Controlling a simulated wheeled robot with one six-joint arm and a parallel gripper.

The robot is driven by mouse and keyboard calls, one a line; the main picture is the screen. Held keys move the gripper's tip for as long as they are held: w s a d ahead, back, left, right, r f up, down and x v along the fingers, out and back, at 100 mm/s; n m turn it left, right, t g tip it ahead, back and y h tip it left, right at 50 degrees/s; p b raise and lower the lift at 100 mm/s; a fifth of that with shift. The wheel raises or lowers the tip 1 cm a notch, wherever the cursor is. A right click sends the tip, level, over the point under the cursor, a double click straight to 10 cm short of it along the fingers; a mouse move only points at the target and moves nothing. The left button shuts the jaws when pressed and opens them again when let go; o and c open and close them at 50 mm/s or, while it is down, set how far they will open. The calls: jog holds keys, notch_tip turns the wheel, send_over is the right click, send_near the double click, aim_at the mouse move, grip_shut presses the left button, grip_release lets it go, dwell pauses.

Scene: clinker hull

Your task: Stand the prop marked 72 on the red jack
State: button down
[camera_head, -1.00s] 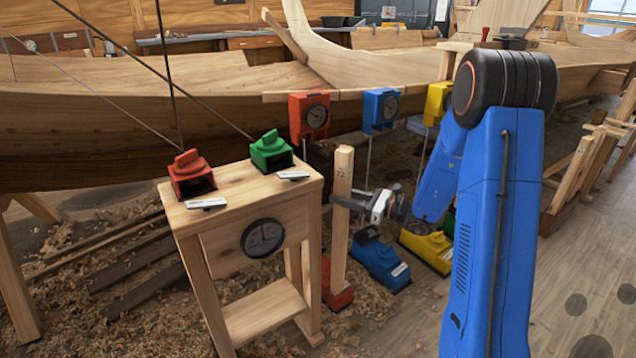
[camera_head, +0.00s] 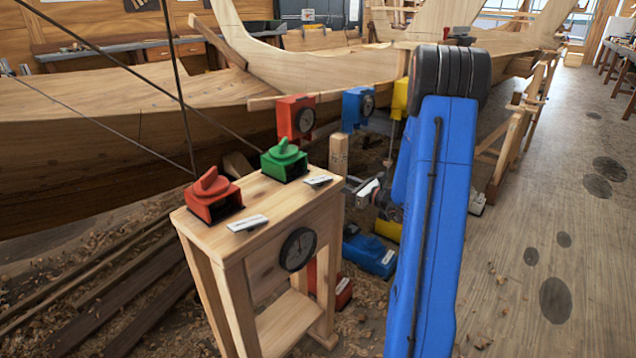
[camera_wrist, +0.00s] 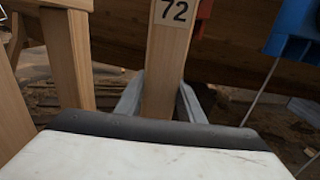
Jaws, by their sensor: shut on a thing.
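The wooden prop (camera_head: 339,155) is upright, with its top showing behind the stand in the head view. Its tag 72 shows in the wrist view (camera_wrist: 173,12). My gripper (camera_wrist: 160,98) is shut on it, with a grey finger on each side; it also shows in the head view (camera_head: 354,186), just right of the stand. The red jack (camera_head: 343,292) is on the floor below, partly behind the stand's leg. The stand hides the prop's lower end, so I cannot tell whether it touches the jack.
The wooden stand (camera_head: 255,255) carries a red device (camera_head: 212,198) and a green device (camera_head: 284,161). A blue jack (camera_head: 370,256) sits right of the red one. Red (camera_head: 295,118), blue (camera_head: 357,107) and yellow gauge boxes hang along the hull. Open floor lies to the right.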

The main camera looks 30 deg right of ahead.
jog(key=shift+w, duration=0.15)
jog(key=w+a+f, duration=0.3)
jog(key=w, duration=0.7)
jog(key=w+a+f, duration=0.3)
jog(key=w+a, duration=0.1)
jog(key=w, duration=0.6)
jog(key=shift+w+f, duration=0.15)
jog(key=shift+f, duration=0.15)
dwell(3.2)
jog(key=shift+a, duration=0.15)
jog(key=shift+f, duration=0.4)
dwell(0.8)
jog(key=shift+w, duration=0.2)
dwell(0.7)
